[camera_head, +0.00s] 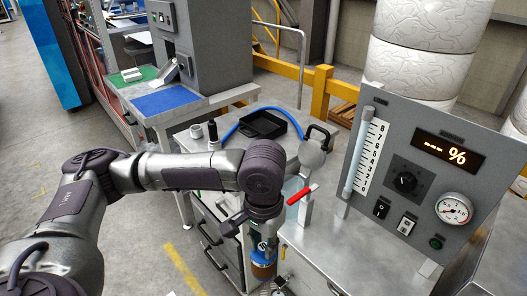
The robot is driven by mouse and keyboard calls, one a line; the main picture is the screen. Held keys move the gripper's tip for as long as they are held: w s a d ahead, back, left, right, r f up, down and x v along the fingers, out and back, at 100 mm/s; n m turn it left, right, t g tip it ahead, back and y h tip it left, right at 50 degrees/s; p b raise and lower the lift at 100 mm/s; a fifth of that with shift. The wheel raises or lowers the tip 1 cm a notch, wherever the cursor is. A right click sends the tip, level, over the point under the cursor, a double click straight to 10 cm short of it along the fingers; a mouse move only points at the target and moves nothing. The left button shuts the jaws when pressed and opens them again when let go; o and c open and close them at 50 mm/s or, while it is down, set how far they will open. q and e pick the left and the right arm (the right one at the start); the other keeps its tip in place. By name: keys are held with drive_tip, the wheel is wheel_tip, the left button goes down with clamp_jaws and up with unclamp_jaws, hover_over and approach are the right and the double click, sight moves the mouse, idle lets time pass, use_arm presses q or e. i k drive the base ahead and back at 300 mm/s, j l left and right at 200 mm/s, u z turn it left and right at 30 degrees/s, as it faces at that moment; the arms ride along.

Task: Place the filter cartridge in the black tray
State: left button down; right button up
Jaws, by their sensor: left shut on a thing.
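The black tray (263,126) lies on the grey workbench beyond my left arm and looks empty. My left gripper (263,246) points down at the lower middle, right of the bench's drawers. It is shut on an amber-brown cylinder (263,270), which appears to be the filter cartridge. The fingers are small and partly hidden by the wrist, so the exact grip is unclear. The cylinder is well in front of the tray, apart from it. My right gripper is not in view.
A blue hose (232,132) curves beside the tray, with small cylinders (213,131) to its left. A red lever (301,195) sits right of my wrist. A gauge panel (420,175) stands at right. Bare bench top (320,250) lies before it.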

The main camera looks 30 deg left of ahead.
sight(260, 127)
drive_tip(key=i+j+z, duration=0.25)
drive_tip(key=j, duration=0.7)
drive_tip(key=k+j+z, duration=0.1)
drive_tip(key=j+z, duration=0.2)
drive_tip(key=j, duration=0.65)
